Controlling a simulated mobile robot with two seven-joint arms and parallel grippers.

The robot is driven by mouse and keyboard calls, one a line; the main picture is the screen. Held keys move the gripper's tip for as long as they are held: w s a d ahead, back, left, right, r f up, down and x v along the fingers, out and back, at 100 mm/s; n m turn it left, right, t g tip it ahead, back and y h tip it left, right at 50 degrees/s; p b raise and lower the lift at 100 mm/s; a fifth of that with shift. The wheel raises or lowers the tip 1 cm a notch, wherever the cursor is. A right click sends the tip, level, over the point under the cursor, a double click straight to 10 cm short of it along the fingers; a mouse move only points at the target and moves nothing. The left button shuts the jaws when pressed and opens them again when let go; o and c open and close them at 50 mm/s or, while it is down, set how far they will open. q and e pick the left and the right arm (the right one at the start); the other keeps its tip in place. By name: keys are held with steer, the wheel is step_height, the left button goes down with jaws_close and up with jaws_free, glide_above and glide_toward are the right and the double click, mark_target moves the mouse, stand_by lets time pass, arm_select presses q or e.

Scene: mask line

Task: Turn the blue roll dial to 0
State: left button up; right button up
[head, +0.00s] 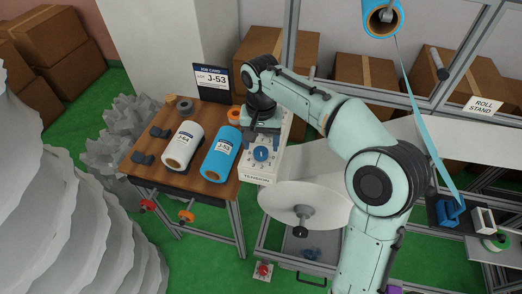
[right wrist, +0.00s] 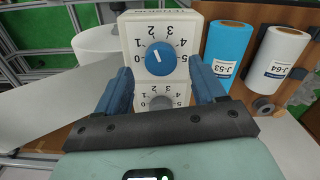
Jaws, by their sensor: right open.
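The blue roll dial (head: 261,154) is on the white TENSION box (head: 257,180), at the right end of the wooden table. In the right wrist view the blue dial (right wrist: 160,58) sits inside a printed scale from 0 to 5. Its short white mark points to the upper left, seemingly near 1 or 2; the exact reading is unclear. My right gripper (head: 262,138) is open above the box, its fingers (right wrist: 160,72) apart and empty on either side of the space just short of the dial. A grey dial (right wrist: 160,102) shows between the fingers, partly hidden by the gripper.
A blue roll J-53 (head: 221,155) and a white roll J-64 (head: 183,146) lie on the table (head: 205,188) left of the box. A job card (head: 211,79) stands behind. A large white roller (head: 300,203) and frame posts are close on the right.

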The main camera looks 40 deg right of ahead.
mark_target(261, 151)
arm_select(q)
steer(key=shift+s+f, duration=0.1)
steer(key=shift+f, duration=0.25)
arm_select(e)
steer(key=shift+w+f, duration=0.1)
steer(key=shift+f, duration=1.4)
steer(key=shift+c, duration=0.3)
steer(key=c, duration=1)
